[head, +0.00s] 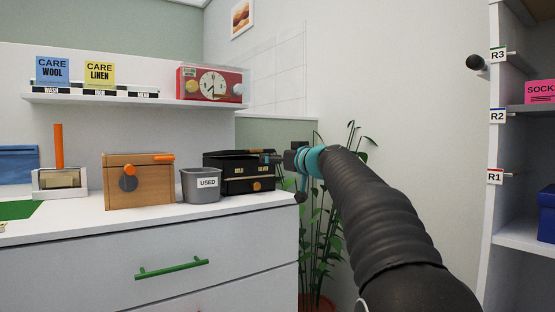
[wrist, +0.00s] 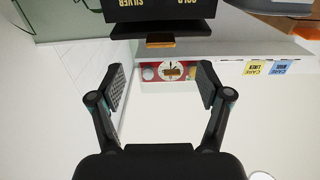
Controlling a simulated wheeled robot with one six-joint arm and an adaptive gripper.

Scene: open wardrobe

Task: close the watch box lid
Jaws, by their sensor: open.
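The watch box (head: 232,182) is a black case with gold GOLD and SILVER lettering and a gold clasp on its front. It stands at the right end of the white counter. Its dark lid (head: 238,153) shows as a thin strip along the top; I cannot tell how far it is raised. My gripper (head: 276,159) is at the box's right end, near lid height, partly blending with it. In the wrist view my gripper (wrist: 160,84) is open, with nothing between the fingers. The box front (wrist: 160,14) shows upside down at the top, beyond the fingertips.
A grey USED bin (head: 201,186) stands close to the left of the box, then a wooden box (head: 138,190) with an orange handle. A shelf (head: 140,102) with a red clock unit (head: 209,84) hangs above. A plant (head: 318,225) is beside the counter, below my arm.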

